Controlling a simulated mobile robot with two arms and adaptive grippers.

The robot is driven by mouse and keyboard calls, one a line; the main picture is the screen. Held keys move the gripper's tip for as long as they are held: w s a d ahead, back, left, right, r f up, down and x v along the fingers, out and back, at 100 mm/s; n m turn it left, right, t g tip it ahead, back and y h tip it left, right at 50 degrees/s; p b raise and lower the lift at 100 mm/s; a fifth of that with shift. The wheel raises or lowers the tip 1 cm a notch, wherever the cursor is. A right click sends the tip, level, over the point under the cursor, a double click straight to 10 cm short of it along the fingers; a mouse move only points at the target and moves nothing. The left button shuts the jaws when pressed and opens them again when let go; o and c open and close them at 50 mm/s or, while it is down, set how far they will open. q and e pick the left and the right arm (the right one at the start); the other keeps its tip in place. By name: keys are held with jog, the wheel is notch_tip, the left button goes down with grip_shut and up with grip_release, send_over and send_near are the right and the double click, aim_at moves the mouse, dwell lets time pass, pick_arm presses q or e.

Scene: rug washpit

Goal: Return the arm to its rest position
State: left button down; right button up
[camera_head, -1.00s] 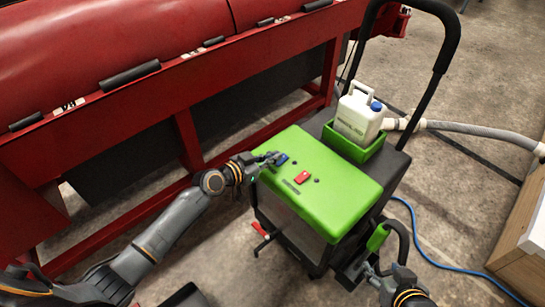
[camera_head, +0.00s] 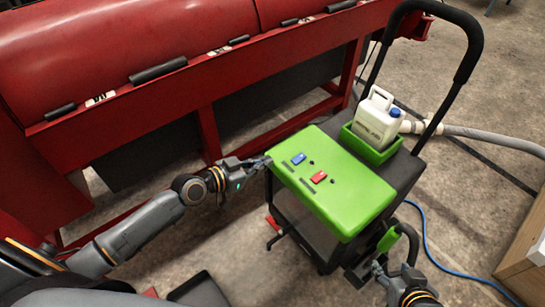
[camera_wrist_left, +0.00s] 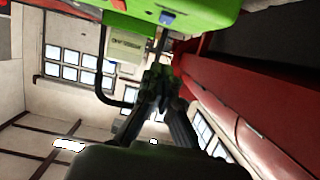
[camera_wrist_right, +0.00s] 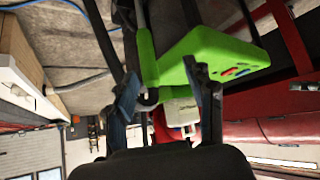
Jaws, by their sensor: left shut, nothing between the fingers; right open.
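My left gripper (camera_head: 262,163) is shut and empty at the left edge of the green-topped machine (camera_head: 345,205); I cannot tell whether it touches the edge. Its closed fingers show in the left wrist view (camera_wrist_left: 158,75). A blue switch (camera_head: 298,158) and a red switch (camera_head: 319,177) sit on the green top. My right gripper (camera_head: 376,268) is low at the machine's front right, beside a green-gripped handle (camera_head: 389,239). In the right wrist view its fingers (camera_wrist_right: 165,90) are spread apart, with part of the machine between and beyond them.
A white jug with a blue cap (camera_head: 377,119) stands in a green holder behind the top. A black push handle (camera_head: 470,50) rises at the back. A red machine (camera_head: 130,70) fills the upper left. A blue cable (camera_head: 440,262) and grey hose (camera_head: 490,137) lie right.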

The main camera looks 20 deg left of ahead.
dwell(0.5)
